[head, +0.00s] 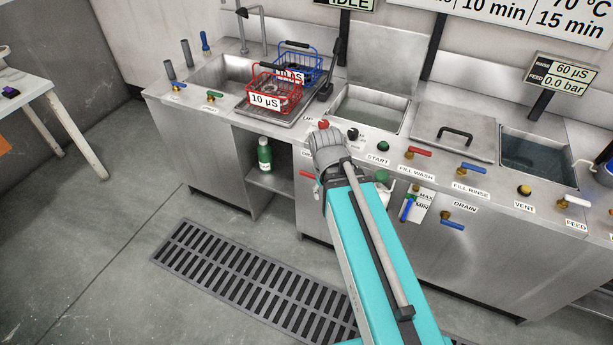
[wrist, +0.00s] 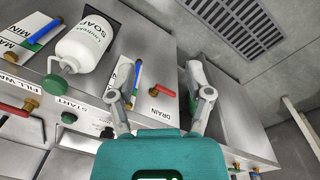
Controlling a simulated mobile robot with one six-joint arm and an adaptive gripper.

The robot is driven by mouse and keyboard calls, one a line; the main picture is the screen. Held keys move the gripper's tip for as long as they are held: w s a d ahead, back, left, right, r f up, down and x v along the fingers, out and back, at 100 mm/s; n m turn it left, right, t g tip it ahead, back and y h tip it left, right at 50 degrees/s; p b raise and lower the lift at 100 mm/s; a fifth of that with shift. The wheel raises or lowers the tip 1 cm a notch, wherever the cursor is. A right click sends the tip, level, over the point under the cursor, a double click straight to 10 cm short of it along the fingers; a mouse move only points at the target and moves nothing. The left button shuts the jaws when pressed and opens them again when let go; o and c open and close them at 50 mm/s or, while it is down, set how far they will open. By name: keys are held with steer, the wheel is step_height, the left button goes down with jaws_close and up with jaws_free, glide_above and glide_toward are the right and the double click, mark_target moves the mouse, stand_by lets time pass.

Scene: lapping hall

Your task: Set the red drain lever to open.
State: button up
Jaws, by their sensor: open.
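The red drain lever (wrist: 163,90) shows in the wrist view beside a DRAIN label, on the steel front panel. Its handle points right from its brass valve (wrist: 153,91). In the head view a short red piece of the lever (head: 306,174) shows left of my arm. My gripper (wrist: 160,95) is open and empty. Its two fingers stand on either side of the lever in the wrist view, and the gap in depth is hard to judge.
A white soap bottle (wrist: 86,42) and a blue-handled gauge (wrist: 133,75) are left of the lever. A red FILL WASH lever (head: 416,151) and blue drain lever (head: 452,225) lie to the right. Floor before the counter is clear, with a grate (head: 260,278).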

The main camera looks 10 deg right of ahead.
steer(key=w+f+n+t+h+b, duration=0.1)
steer(key=w+f+h+b, duration=0.4)
steer(key=f+b, duration=0.55)
steer(key=n+t+h+b, duration=0.5)
steer(key=t+h+b, duration=0.35)
steer(key=b, duration=2.05)
glide_toward(303, 175)
steer(key=s+a, duration=0.1)
steer(key=s, duration=0.1)
steer(key=shift+w+a+f+h+b, duration=0.15)
steer(key=shift+a+h+b, duration=0.15)
steer(key=shift+a, duration=0.15)
steer(key=shift+w+a+f+h+b, duration=0.15)
steer(key=shift+a+h+b, duration=0.15)
steer(key=shift+a, duration=0.1)
steer(key=shift+w+d, duration=0.1)
steer(key=x, duration=1.3)
steer(key=shift+w+d, duration=0.1)
steer(key=shift+d, duration=0.1)
jaws_close()
